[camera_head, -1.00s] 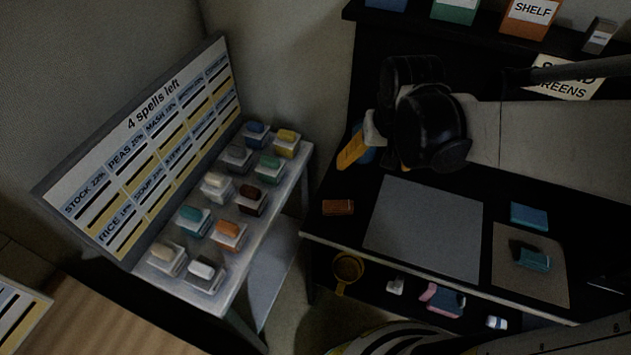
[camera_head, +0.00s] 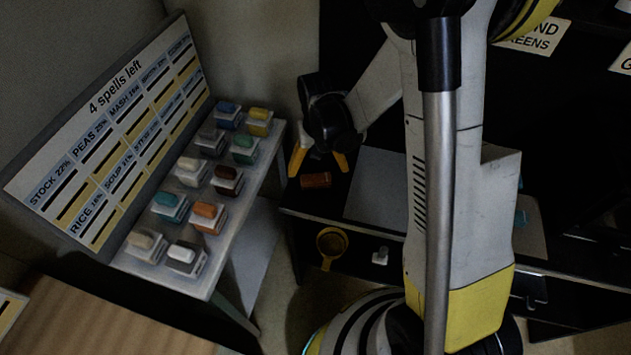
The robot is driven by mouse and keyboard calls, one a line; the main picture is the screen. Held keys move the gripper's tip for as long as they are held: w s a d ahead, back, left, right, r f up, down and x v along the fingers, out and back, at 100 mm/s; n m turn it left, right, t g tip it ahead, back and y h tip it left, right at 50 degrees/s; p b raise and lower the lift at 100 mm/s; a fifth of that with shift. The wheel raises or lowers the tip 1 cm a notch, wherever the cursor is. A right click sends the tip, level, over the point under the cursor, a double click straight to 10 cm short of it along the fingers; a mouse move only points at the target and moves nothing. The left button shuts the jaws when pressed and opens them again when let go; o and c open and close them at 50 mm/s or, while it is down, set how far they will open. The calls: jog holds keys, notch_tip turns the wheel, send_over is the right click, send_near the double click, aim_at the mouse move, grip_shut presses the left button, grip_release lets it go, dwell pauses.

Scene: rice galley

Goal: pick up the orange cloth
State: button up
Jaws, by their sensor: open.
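The orange cloth (camera_head: 316,180) is a small, flat, brownish-orange piece lying at the left end of the dark table, beside a grey mat. My gripper (camera_head: 319,165) is just behind and above it in the picture. Its two yellow fingers are spread apart with nothing between them, one toward each end of the cloth. The dim light does not show the exact height of the fingertips over the cloth.
A grey mat (camera_head: 375,190) lies right of the cloth, partly behind my arm. A yellow ring-shaped thing (camera_head: 331,243) and a small white item (camera_head: 381,256) are lower down. A side stand (camera_head: 232,255) at left bears several coloured blocks before a board (camera_head: 110,120).

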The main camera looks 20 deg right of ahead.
aim_at(316, 177)
jog(key=f, duration=0.1)
jog(key=f+b, duration=0.1)
jog(key=f, duration=0.1)
jog(key=f+b, duration=0.1)
jog(key=f, duration=0.1)
jog(key=shift+a, duration=0.35)
jog(key=shift+r, duration=0.15)
jog(key=c, duration=1.1)
jog(key=shift+c, duration=0.2)
jog(key=shift+r, duration=0.15)
notch_tip(316, 177, up, 4)
jog(key=shift+r+p, duration=0.25)
jog(key=shift+p, duration=0.95)
jog(key=s+d+r+p, duration=0.3)
jog(key=s+d+r, duration=0.3)
jog(key=d, duration=0.4)
jog(key=shift+r, duration=0.15)
